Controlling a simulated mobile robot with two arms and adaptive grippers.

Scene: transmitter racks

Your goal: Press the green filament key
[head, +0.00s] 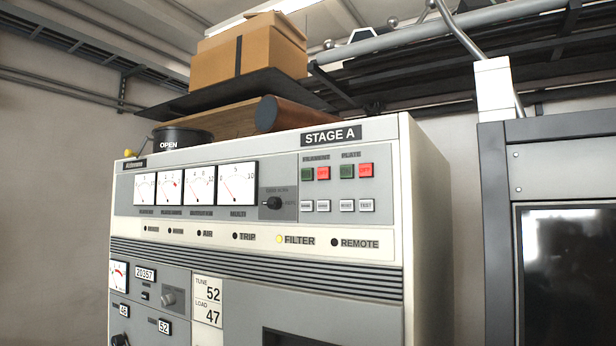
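The green filament key (308,174) is on the upper right of the Stage A cabinet front, under a small label that reads FILAMENT. A red key (323,173) sits directly to its right. A second green key (346,171) and a second red key (366,170) are further right, under the PLATE label. The green keys look dark and the red ones bright. Neither of my grippers is in the head view, so where they are relative to the key does not show.
The Stage A cabinet (428,220) fills the middle. Its panel has meters, a knob (272,203), small grey keys and a lit FILTER lamp (279,239). A cardboard box (240,55) and a brown cylinder (285,115) are above. A dark rack (495,220) stands right.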

